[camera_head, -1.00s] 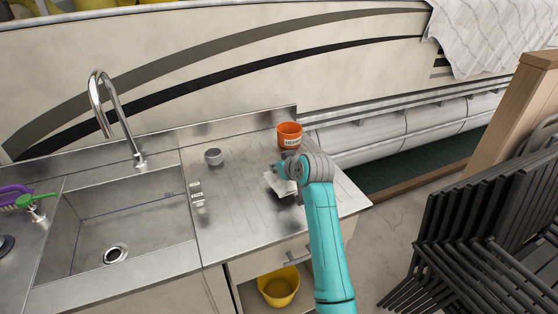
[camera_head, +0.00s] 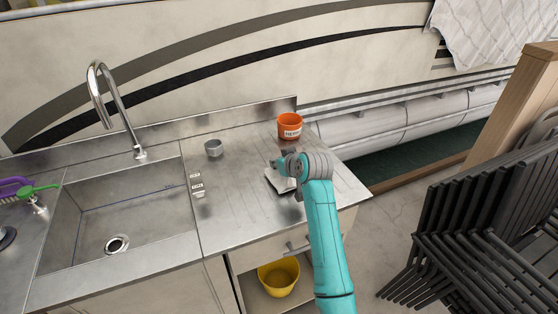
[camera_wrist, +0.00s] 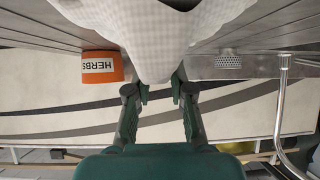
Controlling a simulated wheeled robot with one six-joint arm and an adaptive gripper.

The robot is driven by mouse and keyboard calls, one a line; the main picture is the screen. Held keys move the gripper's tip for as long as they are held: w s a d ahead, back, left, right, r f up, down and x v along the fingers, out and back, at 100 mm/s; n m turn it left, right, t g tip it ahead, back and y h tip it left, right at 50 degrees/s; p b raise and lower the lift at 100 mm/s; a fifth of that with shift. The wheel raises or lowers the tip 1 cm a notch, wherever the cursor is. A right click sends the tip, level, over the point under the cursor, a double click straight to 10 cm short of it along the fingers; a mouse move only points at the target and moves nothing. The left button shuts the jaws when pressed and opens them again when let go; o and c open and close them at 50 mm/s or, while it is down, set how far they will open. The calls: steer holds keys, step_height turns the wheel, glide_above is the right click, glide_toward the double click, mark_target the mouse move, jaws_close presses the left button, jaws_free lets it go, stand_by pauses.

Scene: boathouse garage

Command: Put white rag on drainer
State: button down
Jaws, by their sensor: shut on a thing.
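The white rag (camera_wrist: 160,40) is pinched between the fingertips of my gripper (camera_wrist: 160,92) and fills the upper middle of the wrist view. In the head view a small part of the rag (camera_head: 281,181) shows under my gripper (camera_head: 283,168), over the drainer (camera_head: 240,200), the ridged steel surface right of the sink. A dark edge shows along the rag's lower side. I cannot tell whether the rag touches the drainer. My wrist and arm hide part of it.
An orange herbs pot (camera_head: 290,125) and a small grey cup (camera_head: 214,147) stand at the drainer's back. The sink (camera_head: 120,215) with its tall tap (camera_head: 112,105) is left. A yellow bowl (camera_head: 279,276) sits below. Dark stacked chairs (camera_head: 480,220) stand right.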

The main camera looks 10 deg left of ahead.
steer(key=shift+f, duration=0.35)
stand_by(0.5)
steer(key=c, duration=0.9)
jaws_free()
steer(key=shift+c, duration=0.2)
steer(key=c, duration=0.4)
steer(key=v, duration=1.5)
stand_by(0.8)
